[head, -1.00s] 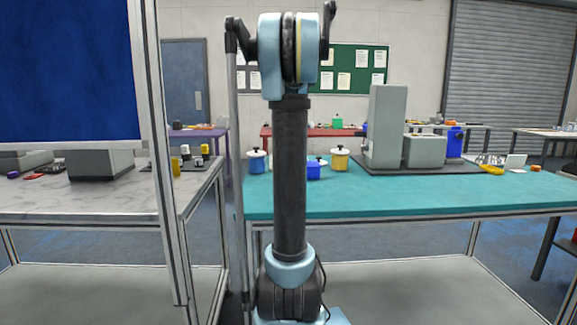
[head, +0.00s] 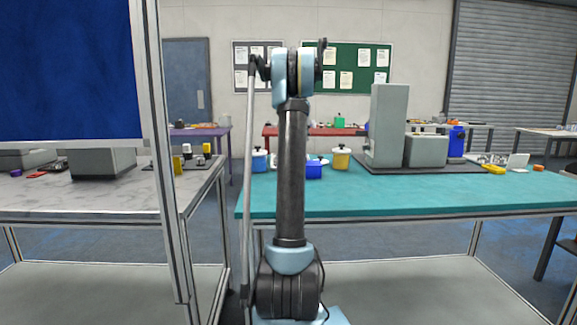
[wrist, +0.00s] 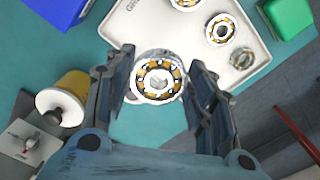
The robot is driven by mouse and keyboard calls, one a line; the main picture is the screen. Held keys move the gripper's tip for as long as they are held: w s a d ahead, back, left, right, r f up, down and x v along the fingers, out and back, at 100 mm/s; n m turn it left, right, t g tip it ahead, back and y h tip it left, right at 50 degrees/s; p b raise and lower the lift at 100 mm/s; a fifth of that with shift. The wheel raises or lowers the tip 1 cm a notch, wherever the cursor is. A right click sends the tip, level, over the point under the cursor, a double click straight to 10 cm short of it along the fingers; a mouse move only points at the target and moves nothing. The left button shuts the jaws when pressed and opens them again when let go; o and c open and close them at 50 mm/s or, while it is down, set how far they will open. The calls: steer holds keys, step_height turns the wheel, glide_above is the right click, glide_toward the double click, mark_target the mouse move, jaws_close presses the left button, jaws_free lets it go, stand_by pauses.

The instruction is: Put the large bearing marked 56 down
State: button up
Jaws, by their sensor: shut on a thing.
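My gripper (wrist: 160,70) shows in the wrist view, with a finger on each side of a large bearing (wrist: 158,94). It is shut on this bearing, which has a steel ring and orange-brown parts around its balls. No number is readable on it. The bearing appears at the near edge of a white tray (wrist: 165,34) on the teal table; its height above the surface is hard to tell. On the tray are other bearings: a large one (wrist: 222,30), a smaller one (wrist: 242,59), and one cut off at the top edge (wrist: 187,3). In the head view my arm hides the gripper.
Beside the tray are a blue bin (wrist: 62,8) and a green box (wrist: 288,18). The teal table (head: 400,195) has clear room in front. A tall grey machine (head: 387,125) stands right.

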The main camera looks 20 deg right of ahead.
steer(key=shift+n, duration=0.4)
steer(key=w+f, duration=0.1)
steer(key=f, duration=0.2)
steer(key=w+d+f, duration=0.1)
steer(key=f, duration=0.3)
steer(key=w+f, duration=0.1)
steer(key=f, duration=0.2)
steer(key=shift+w+d+f, duration=0.15)
steer(key=shift+w+f, duration=0.15)
steer(key=shift+w, duration=0.05)
steer(key=o, duration=1.4)
steer(key=shift+c, duration=0.2)
step_height(320, 180, up, 12)
